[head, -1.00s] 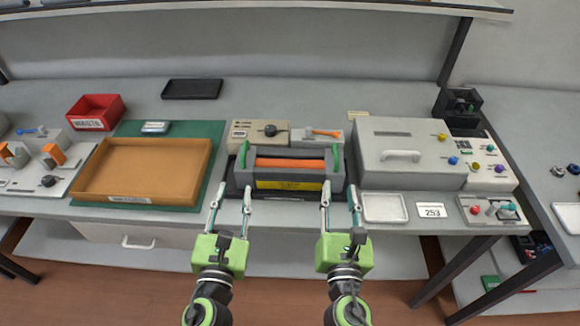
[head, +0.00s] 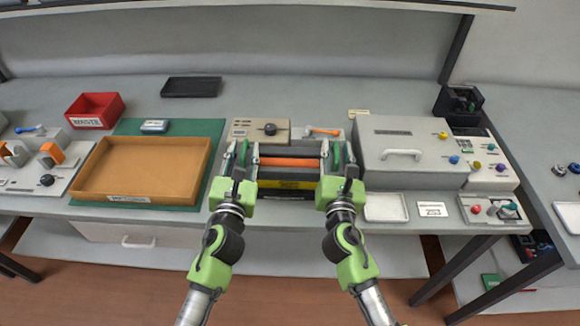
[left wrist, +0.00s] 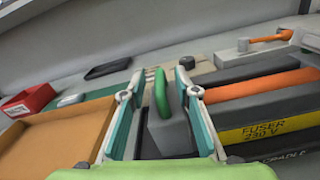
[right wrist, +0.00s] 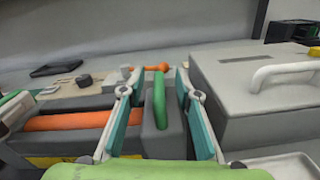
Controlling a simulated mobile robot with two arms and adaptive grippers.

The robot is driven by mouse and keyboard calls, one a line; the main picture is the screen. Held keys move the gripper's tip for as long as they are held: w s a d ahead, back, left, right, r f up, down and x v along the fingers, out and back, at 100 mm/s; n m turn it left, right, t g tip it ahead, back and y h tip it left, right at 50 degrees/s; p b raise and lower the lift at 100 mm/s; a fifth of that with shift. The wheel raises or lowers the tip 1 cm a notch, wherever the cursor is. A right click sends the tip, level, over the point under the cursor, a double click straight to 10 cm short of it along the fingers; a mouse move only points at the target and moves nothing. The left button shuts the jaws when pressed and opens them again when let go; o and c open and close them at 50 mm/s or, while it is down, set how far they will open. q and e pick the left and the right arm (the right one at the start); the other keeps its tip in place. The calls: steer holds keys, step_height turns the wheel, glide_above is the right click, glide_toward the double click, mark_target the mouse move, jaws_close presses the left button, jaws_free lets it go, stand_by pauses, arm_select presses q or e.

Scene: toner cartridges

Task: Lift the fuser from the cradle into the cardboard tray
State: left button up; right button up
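The fuser (head: 290,175) is a dark grey unit with an orange roller and a yellow label, sitting in the dark cradle. It has a green handle at each end. My left gripper (head: 240,150) is open, its fingers on either side of the left end and its green handle (left wrist: 161,93). My right gripper (head: 340,150) is open, its fingers on either side of the right end and its green handle (right wrist: 159,100). Neither gripper visibly presses on the fuser. The cardboard tray (head: 140,143) is empty on a green mat at the left.
A grey machine (head: 410,150) with a white handle stands close to the right of the cradle. A beige control box (head: 262,130) is behind it. A red waste bin (head: 95,110) and a black tray (head: 191,87) are at the back left. A white tray (head: 385,207) lies front right.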

arm_select(q)
steer(key=shift+w, duration=0.1)
arm_select(e)
steer(key=shift+w, duration=0.1)
arm_select(q)
jaws_close()
arm_select(e)
jaws_close()
